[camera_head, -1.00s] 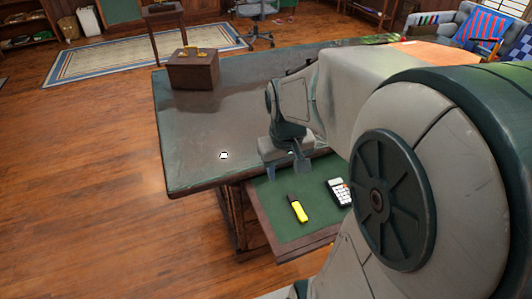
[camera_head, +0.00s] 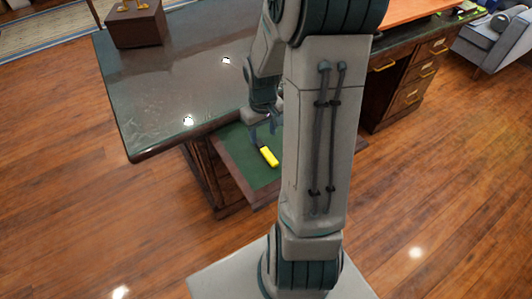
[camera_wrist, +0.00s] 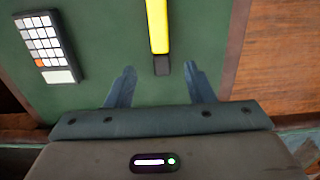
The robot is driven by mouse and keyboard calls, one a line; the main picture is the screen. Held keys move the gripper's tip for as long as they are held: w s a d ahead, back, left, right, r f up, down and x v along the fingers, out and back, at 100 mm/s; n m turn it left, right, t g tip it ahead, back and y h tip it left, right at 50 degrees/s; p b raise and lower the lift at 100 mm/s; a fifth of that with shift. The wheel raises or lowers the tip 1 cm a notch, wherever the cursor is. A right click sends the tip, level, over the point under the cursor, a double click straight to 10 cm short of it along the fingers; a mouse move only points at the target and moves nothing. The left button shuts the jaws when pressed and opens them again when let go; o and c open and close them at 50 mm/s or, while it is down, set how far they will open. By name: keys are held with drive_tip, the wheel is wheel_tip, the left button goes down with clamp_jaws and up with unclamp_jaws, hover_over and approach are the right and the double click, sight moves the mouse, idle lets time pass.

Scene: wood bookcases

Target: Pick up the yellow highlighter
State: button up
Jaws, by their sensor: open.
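The yellow highlighter (camera_head: 269,157) lies on the green lining of a pulled-out shelf (camera_head: 237,150) at the desk. In the wrist view the highlighter (camera_wrist: 158,28) lies lengthwise, its dark end (camera_wrist: 162,65) toward my gripper and its far end cut off by the top of the picture. My gripper (camera_wrist: 158,76) is open and empty, with one finger to each side of the line of the dark end. In the head view my gripper (camera_head: 263,124) is near the highlighter's dark end, partly hidden by my arm.
A calculator (camera_wrist: 46,46) lies left of the highlighter on the green lining. The shelf's wooden edge (camera_wrist: 235,42) runs on the right. The dark desk top (camera_head: 165,85) stands above the shelf, with a brown box (camera_head: 135,25) at its far left.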

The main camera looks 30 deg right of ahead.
sight(264, 149)
drive_tip(key=f, duration=0.5)
drive_tip(key=shift+s+f+b, duration=0.3)
drive_tip(key=shift+s+b, duration=0.05)
drive_tip(key=shift+s, duration=0.05)
clamp_jaws()
